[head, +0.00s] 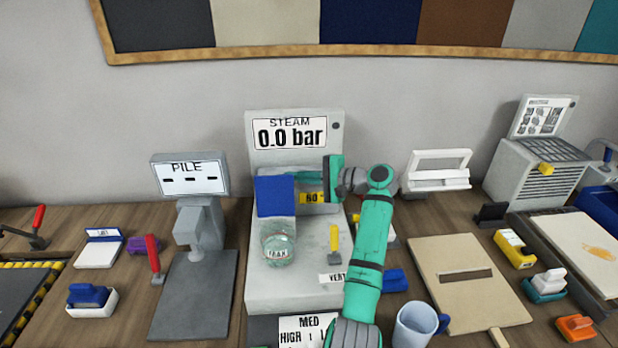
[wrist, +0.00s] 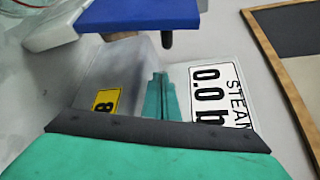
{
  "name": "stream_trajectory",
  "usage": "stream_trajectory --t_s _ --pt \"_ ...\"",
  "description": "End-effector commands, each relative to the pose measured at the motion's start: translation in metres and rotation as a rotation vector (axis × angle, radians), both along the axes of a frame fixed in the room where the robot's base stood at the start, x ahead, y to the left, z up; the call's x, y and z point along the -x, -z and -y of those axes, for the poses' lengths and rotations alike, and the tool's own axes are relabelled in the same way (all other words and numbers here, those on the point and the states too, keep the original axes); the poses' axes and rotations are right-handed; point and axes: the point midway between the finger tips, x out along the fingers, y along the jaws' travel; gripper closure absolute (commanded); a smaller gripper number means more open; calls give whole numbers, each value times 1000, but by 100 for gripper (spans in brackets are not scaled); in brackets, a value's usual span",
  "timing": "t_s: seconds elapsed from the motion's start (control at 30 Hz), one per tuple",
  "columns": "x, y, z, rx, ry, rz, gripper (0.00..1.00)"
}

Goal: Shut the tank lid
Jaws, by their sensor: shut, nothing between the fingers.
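The steam station (head: 255,270) is a pale grey machine with a "STEAM 0.0 bar" display. A flat blue panel, apparently the tank lid (head: 275,196), is at its left, above a clear round vessel (head: 278,248). In the wrist view the blue lid (wrist: 135,12) crosses the top, with a short dark peg at its edge. Whether it is hinged fully open I cannot tell. My gripper (head: 303,178) is just right of the lid, in front of the display panel. Its green fingers (wrist: 160,95) are shut and empty, and no contact with the lid shows.
A yellow label (head: 312,198) and a yellow-handled lever (head: 334,240) are on the station. A mug (head: 415,325), a flat board (head: 470,280) and a white-handled item (head: 438,172) lie right. The wall is close behind.

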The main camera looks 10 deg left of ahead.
Motion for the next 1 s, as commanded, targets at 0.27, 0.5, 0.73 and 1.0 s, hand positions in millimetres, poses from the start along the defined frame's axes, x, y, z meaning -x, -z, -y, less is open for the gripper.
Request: stream_trajectory --t_s 0.27,0.5,0.73,1.0 --pt "25 -11 3 -2 0 2 100" --pt "36 -16 4 -2 1 1 100" --pt "36 -16 4 -1 0 0 100" --pt "36 -17 5 -6 1 14 100"
